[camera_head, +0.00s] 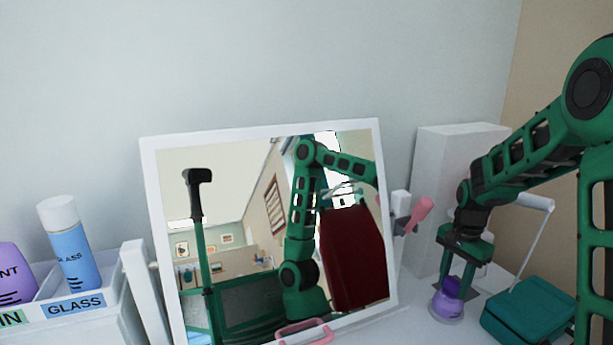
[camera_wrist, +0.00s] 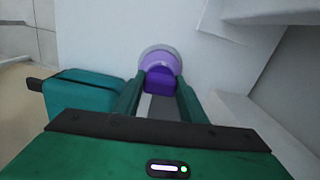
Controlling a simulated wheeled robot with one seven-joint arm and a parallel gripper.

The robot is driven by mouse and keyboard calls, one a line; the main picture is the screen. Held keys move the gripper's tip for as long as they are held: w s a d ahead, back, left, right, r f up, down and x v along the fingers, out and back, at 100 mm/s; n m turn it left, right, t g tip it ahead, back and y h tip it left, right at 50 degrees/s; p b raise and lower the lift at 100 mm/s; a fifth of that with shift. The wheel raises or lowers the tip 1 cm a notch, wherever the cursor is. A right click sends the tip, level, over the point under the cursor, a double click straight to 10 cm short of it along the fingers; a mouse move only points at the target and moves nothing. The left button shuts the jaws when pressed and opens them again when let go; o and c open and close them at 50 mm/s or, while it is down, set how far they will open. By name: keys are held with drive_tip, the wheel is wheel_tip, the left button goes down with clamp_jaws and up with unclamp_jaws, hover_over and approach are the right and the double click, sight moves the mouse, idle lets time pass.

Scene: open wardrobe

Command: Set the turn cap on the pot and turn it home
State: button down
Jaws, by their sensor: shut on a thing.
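The pot (camera_head: 447,309) is a low, rounded, pale purple jar standing on the white surface at the right in the head view; in the wrist view its rim and body (camera_wrist: 160,58) show just beyond the fingers. The turn cap (camera_head: 451,286) is darker purple and sits at the top of the pot; it also shows in the wrist view (camera_wrist: 160,82) between the fingertips. My gripper (camera_head: 459,285) points down over the pot and is shut on the cap. Whether the cap is seated or only resting on the pot cannot be told.
A teal case (camera_head: 530,308) lies close to the right of the pot. A white box (camera_head: 450,190) stands behind my gripper. A framed mirror (camera_head: 262,130) leans at the centre, with a pink-handled thing (camera_head: 420,212) beside it. A white tray (camera_head: 95,305) with bottles stands at the left.

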sight(454, 280)
drive_tip(key=m, duration=0.5)
drive_tip(key=shift+d+m, duration=0.15)
drive_tip(key=shift+m, duration=0.15)
drive_tip(key=shift+d+m, duration=0.2)
drive_tip(key=shift+m, duration=0.3)
drive_tip(key=c, duration=1)
unclamp_jaws()
drive_tip(key=shift+o, duration=0.3)
drive_tip(key=shift+a, duration=0.1)
drive_tip(key=shift+o, duration=1.1)
drive_tip(key=shift+a, duration=0.1)
drive_tip(key=shift+r, duration=4)
